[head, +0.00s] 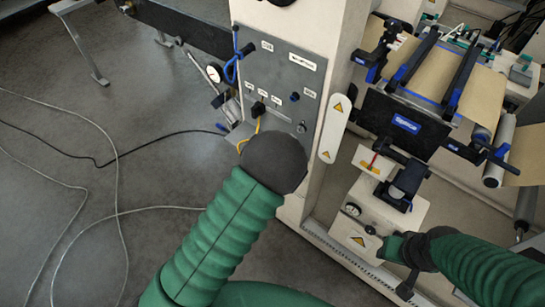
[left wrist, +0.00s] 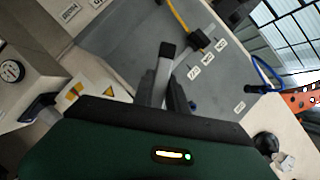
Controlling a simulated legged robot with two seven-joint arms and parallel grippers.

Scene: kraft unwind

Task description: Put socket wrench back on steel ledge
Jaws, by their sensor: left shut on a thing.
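In the left wrist view my left gripper (left wrist: 176,96) is shut on a grey bar with a black end, which I take to be the socket wrench (left wrist: 163,72). It points up the picture towards the grey panel; whether it touches anything is unclear. In the head view the dark end of my left arm hides the jaws and wrench.
The grey control panel (head: 280,80) carries labels, knobs and a black plug with a yellow cable (left wrist: 181,18). The kraft web (head: 485,92) and rollers stand right. Loose cables cross the floor left.

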